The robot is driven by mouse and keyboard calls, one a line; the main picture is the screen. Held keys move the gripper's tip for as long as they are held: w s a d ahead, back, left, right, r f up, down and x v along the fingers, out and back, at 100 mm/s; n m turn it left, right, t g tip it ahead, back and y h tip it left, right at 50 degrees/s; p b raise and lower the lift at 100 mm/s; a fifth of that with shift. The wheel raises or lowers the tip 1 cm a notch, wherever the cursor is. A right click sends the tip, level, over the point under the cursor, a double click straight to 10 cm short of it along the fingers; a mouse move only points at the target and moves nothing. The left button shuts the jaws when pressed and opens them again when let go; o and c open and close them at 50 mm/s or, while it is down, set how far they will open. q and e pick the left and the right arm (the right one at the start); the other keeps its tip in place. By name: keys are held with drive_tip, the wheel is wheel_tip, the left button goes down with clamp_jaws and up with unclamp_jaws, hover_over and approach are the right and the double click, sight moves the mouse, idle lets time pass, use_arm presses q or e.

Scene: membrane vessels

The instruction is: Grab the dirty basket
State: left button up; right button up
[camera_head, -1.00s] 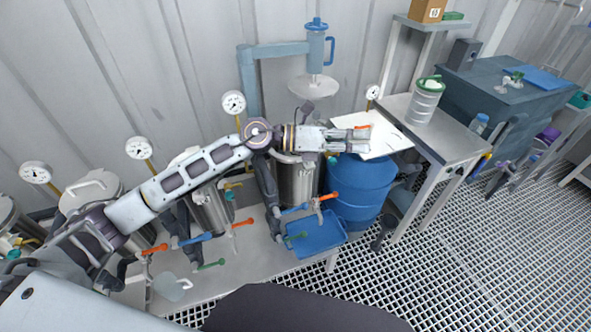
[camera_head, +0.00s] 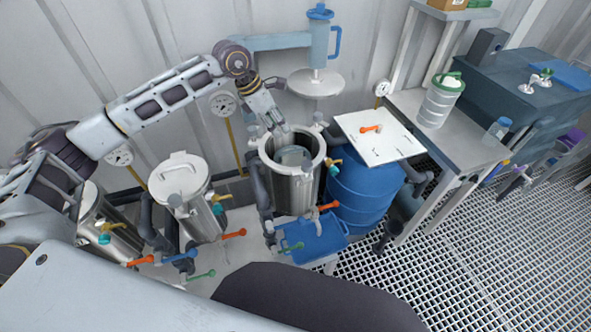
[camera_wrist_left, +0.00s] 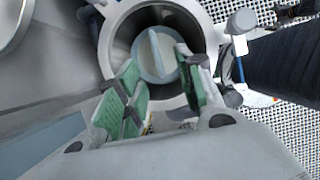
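The basket (camera_head: 292,156) is a grey-blue round insert down inside the open steel vessel (camera_head: 297,187). In the left wrist view the basket (camera_wrist_left: 158,54) shows a round top with a bar handle across it, inside the vessel's rim (camera_wrist_left: 111,38). My left gripper (camera_head: 279,130) points down at the vessel's mouth. Its green-padded fingers (camera_wrist_left: 160,92) are apart, on either side of the handle in the wrist view. Whether they touch it cannot be told. My right gripper is not in view.
A white board (camera_head: 385,147) with an orange-handled part (camera_head: 370,128) lies on the blue barrel (camera_head: 361,196). A round plate (camera_head: 315,83) hangs from the blue bracket behind the vessel. A lidded vessel (camera_head: 181,181) stands to the left. A blue tray (camera_head: 318,240) is in front.

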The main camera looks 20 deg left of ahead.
use_arm(q)
drive_tip(key=a, duration=0.1)
hover_over(290, 151)
drive_tip(key=a, duration=0.2)
drive_tip(key=f, duration=0.7)
drive_tip(key=shift+s+d+p, duration=0.25)
drive_tip(key=shift+s+p, duration=0.05)
drive_tip(key=shift+p, duration=0.1)
drive_tip(key=shift+w+f+y, duration=0.1)
drive_tip(key=shift+f+y, duration=0.2)
drive_tip(key=shift+d+f, duration=0.25)
drive_tip(key=shift+f, duration=0.15)
drive_tip(key=p+x, duration=0.1)
drive_tip(key=x, duration=0.2)
drive_tip(key=shift+d+f, duration=0.1)
drive_tip(key=shift+f, duration=0.2)
drive_tip(key=shift+w+d+f, duration=0.1)
drive_tip(key=shift+f, duration=0.25)
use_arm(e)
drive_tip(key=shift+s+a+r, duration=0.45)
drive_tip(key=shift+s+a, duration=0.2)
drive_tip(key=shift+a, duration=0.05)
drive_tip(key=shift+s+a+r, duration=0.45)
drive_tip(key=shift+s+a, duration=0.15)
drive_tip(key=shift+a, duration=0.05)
